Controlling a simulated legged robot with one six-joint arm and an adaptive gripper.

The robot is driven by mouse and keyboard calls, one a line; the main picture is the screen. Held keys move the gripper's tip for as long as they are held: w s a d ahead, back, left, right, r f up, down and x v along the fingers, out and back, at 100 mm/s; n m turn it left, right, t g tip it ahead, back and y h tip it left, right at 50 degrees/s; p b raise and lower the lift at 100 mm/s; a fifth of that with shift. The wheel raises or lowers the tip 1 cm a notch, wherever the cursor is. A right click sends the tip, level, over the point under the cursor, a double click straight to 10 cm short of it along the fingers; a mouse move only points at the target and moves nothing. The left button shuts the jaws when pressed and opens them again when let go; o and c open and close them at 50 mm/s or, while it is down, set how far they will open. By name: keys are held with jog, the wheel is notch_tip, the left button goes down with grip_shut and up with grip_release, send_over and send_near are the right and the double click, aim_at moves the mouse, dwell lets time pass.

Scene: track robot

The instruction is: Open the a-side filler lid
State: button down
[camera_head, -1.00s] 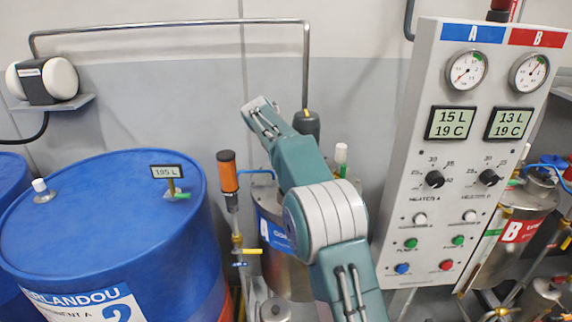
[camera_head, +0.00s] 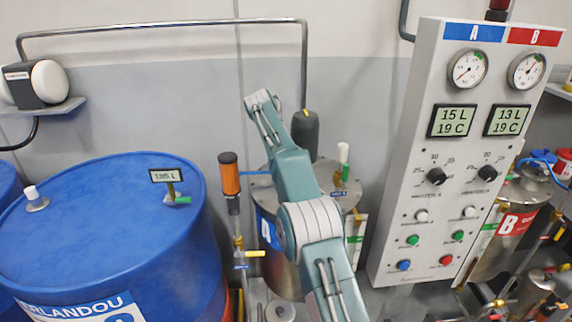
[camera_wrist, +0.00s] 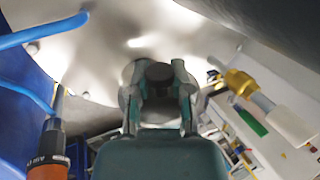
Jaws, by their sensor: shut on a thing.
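The A-side tank (camera_head: 285,275) is a silver drum with a blue "A" label, at the centre of the head view and partly behind my arm. Its metal top (camera_head: 262,187) shows on either side of my arm; the filler lid and my gripper are hidden there. In the wrist view, the tank's shiny top (camera_wrist: 95,50) fills the upper part. My gripper (camera_wrist: 158,82) has its two fingers around a dark round knob (camera_wrist: 159,73) on a small round metal lid, and is shut on it. I cannot tell whether the lid is raised.
The blue drum (camera_head: 100,215) is left; the control panel (camera_head: 395,210) is close on the right.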

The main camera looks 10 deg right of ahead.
jog(key=shift+w+r, duration=0.15)
jog(key=shift+r, duration=0.05)
dwell(0.5)
jog(key=c, duration=0.5)
grip_release()
jog(key=shift+a+f, duration=0.1)
